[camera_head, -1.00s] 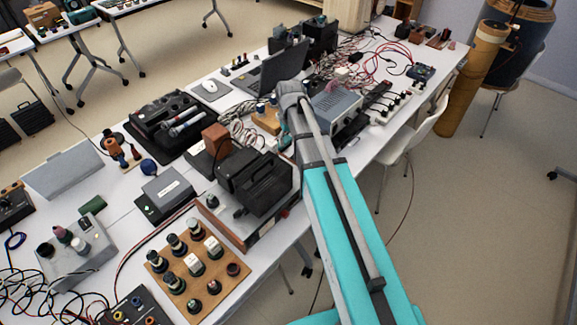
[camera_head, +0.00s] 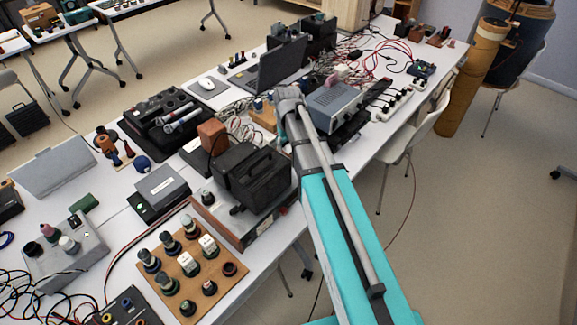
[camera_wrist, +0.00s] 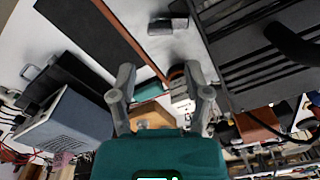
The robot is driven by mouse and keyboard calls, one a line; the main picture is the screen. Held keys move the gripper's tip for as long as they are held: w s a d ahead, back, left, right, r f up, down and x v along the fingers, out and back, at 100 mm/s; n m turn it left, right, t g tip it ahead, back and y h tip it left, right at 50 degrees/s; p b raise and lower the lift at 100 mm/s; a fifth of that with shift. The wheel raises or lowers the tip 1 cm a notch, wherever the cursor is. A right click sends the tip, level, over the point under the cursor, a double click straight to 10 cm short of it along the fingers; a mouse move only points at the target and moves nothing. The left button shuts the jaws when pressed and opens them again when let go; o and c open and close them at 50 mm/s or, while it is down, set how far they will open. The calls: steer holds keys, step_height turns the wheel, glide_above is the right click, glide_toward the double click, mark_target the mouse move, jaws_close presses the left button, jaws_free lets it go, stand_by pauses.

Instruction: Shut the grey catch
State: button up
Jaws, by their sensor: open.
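I cannot pick out the grey catch for certain in either view. In the wrist view a small grey and black block (camera_wrist: 168,25) lies on the white surface beyond my fingertips. My gripper (camera_wrist: 160,82) has its two grey fingers spread apart with nothing held between them. A black ribbed case (camera_wrist: 265,50) fills the upper right of the wrist view, to the right of the fingers. In the head view a black case with a handle (camera_head: 250,178) stands left of my arm. My gripper is hidden behind the arm's end there.
The long white table is crowded. A grey instrument box (camera_head: 336,106) is right of my arm's end, and a laptop (camera_head: 275,65) is behind. A wooden board with several knobs (camera_head: 228,268) lies at the front. A white chair (camera_head: 405,143) stands on the right, with open floor nearby.

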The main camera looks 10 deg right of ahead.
steer(key=shift+f+b, duration=3.75)
steer(key=shift+f, duration=0.35)
